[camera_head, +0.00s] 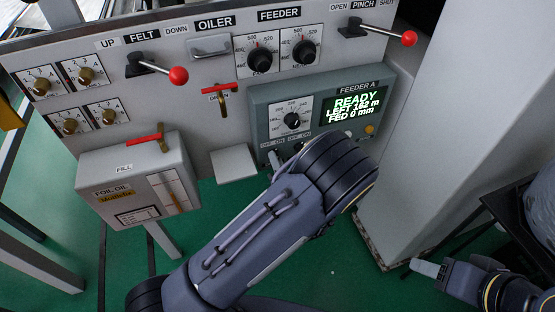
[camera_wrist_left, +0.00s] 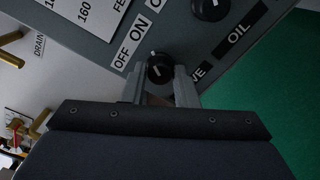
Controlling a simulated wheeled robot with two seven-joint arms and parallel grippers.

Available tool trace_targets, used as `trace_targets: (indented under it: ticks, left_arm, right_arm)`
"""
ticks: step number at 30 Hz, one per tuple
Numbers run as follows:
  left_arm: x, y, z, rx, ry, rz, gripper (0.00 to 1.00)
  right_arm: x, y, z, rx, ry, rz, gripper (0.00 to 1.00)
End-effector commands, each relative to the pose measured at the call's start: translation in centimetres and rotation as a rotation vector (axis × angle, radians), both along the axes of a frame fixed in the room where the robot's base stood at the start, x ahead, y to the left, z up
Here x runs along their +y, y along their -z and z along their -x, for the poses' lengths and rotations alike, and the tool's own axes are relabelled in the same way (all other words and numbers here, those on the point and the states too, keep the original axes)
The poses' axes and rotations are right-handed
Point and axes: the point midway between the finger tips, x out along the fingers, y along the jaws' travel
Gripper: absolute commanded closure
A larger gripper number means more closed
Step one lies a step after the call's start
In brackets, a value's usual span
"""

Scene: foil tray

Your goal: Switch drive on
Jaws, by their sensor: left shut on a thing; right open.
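The Feeder A panel (camera_head: 262,97) is a grey-green box whose screen (camera_head: 357,104) reads READY, LEFT 162 m, FED 0 mm. The drive switch (camera_wrist_left: 160,69) is a black round knob with a white mark, seen in the left wrist view. Its label is partly covered, showing only "VE"; OFF and ON stand beside it. The mark sits toward the OFF/ON side, but I cannot tell which it points to. My left gripper (camera_wrist_left: 160,88) is shut on this knob. In the head view my arm mostly hides it. My right gripper (camera_head: 446,268) is open and empty at the lower right.
A second black knob (camera_wrist_left: 210,8) labelled OIL is close beside the drive switch. The foil oil box (camera_head: 135,185) stands left of the panel and a grey column (camera_head: 420,120) right of it. Red-tipped levers (camera_head: 178,76) stick out above. Green floor lies below.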

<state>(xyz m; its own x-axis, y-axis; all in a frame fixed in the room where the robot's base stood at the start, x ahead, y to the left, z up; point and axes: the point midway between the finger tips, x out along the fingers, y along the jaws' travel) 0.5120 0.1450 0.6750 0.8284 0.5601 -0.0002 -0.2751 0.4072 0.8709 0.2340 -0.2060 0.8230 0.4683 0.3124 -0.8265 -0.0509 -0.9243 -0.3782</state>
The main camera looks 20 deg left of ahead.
Motion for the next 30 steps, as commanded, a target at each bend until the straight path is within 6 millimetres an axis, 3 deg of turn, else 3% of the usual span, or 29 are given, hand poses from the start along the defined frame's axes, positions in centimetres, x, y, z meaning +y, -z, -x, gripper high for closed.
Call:
trace_targets:
  ticks: [11,12,17,26,30]
  left_arm:
    - [0.0,0.1,0.1,0.006,0.0,-0.006,0.96]
    - [0.0,0.1,0.1,0.006,0.0,-0.005,0.72]
    - [0.0,0.1,0.0,0.005,0.0,-0.005,0.52]
    - [-0.1,0.0,0.1,0.004,0.001,-0.005,0.52]
    - [-1.1,0.0,1.3,0.004,0.005,-0.005,0.52]
  right_arm:
    - [0.0,0.0,0.0,0.0,0.0,0.0,0.48]
    - [0.0,0.0,0.0,0.0,0.0,0.0,0.48]
    - [0.0,0.0,0.0,0.0,0.0,0.0,0.48]
    - [0.0,-0.1,0.0,0.0,0.0,0.0,0.48]
    - [0.0,-0.2,0.0,0.0,0.0,0.0,0.48]
